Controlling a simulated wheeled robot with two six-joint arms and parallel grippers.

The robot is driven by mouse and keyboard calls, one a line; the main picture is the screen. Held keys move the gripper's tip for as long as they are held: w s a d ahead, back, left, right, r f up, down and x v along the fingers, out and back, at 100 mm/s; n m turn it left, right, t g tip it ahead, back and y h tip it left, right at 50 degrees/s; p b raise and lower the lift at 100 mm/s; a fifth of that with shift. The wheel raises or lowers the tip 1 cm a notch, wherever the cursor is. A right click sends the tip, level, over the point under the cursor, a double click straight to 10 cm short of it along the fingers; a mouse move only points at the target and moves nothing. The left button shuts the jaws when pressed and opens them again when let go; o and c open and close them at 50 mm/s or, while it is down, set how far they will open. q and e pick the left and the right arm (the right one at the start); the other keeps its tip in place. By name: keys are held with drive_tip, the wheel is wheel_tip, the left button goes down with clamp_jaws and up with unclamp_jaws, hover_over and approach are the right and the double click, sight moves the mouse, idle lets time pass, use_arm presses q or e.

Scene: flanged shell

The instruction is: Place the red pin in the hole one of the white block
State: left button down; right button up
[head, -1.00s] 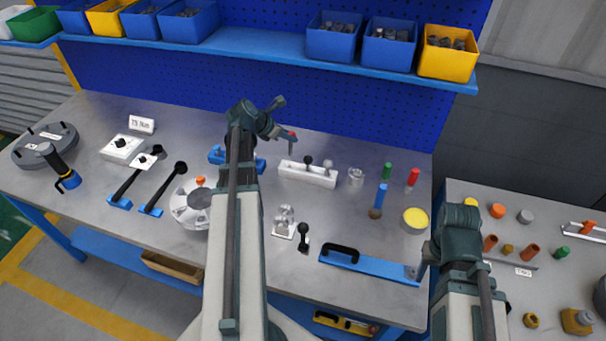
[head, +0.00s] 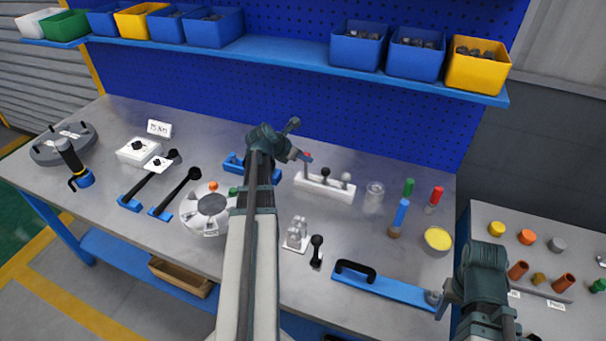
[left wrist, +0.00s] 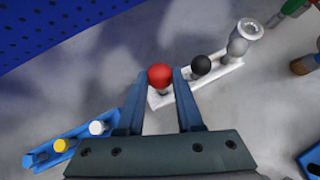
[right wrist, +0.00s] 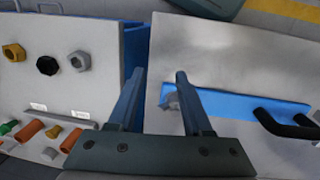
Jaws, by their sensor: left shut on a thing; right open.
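The red pin (head: 307,157) has a round red head, seen in the left wrist view (left wrist: 160,75) between the fingertips. My left gripper (head: 303,158) is shut on it, at the left end of the white block (head: 326,189). The pin's lower end is hard to see, so I cannot tell whether it is in a hole. The block also shows in the left wrist view (left wrist: 217,78), with a black-headed pin (left wrist: 201,65) and a grey-headed pin (left wrist: 237,46) standing in it. My right gripper (right wrist: 156,75) is open and empty over the table's right front edge.
A clear jar (head: 374,194) stands just right of the block. A blue fixture (head: 238,163) lies to its left, partly behind my left arm. A blue bar with black handle (head: 385,288) lies at the front. Green, red and blue cylinders stand at right.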

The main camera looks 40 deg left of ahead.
sight(306, 166)
use_arm(q)
drive_tip(key=shift+f, duration=0.15)
use_arm(e)
drive_tip(key=shift+f, duration=0.2)
use_arm(q)
wheel_tip(306, 166, down, 4)
drive_tip(key=b, duration=0.3)
drive_tip(key=shift+b, duration=0.4)
use_arm(e)
wheel_tip(306, 166, down, 4)
drive_tip(key=shift+r, duration=0.2)
use_arm(q)
drive_tip(key=c, duration=0.6)
unclamp_jaws()
drive_tip(key=shift+o, duration=0.2)
